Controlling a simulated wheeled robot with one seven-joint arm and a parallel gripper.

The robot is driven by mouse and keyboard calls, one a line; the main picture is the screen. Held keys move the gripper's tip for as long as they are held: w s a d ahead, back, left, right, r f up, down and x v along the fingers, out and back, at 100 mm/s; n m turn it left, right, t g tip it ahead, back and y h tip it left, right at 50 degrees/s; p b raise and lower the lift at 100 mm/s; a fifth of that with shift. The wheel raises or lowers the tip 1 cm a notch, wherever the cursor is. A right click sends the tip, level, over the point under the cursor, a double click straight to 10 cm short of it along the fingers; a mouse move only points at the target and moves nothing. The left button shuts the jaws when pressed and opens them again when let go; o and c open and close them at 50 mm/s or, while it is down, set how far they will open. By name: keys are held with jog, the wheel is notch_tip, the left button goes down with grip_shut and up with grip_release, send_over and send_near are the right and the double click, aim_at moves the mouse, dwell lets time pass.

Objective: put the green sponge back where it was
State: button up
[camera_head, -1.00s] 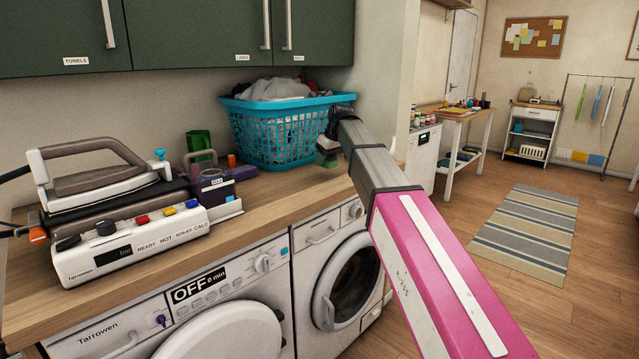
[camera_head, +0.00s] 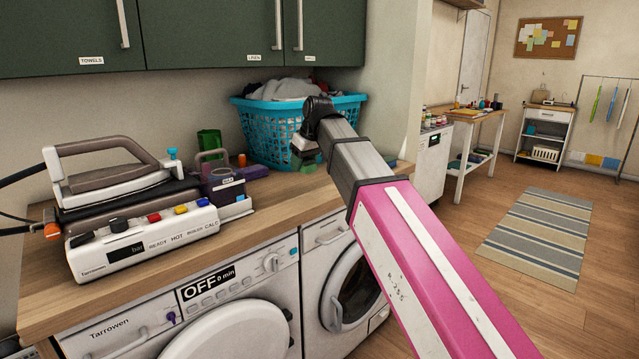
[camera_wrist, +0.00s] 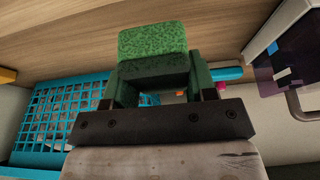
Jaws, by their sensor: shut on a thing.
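The green sponge (camera_head: 309,167) is held in my gripper (camera_head: 305,158), low over the wooden counter (camera_head: 262,196) in front of the blue laundry basket. In the wrist view, the sponge (camera_wrist: 152,40) sticks out past the fingertips of my gripper (camera_wrist: 152,75), which is shut on it. The counter's wood fills the top of that view. I cannot tell whether the sponge touches the counter. No marked spot for the sponge can be made out.
The blue laundry basket (camera_head: 270,134) stands behind my gripper, full of cloth. To its left are a dark purple box (camera_head: 224,186), a green cup (camera_head: 209,144) and a steam iron station (camera_head: 140,235). A small green-and-blue item (camera_head: 392,166) lies right of my arm. Bare counter lies left of my gripper.

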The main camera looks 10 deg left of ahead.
send_over(317, 188)
jog(key=f, duration=0.3)
jog(key=d+f, duration=0.1)
jog(key=shift+s+f, duration=0.2)
jog(key=shift+s, duration=0.05)
jog(key=shift+f, duration=2.05)
jog(key=shift+f, duration=0.1)
jog(key=o, duration=0.8)
jog(key=v, duration=1.2)
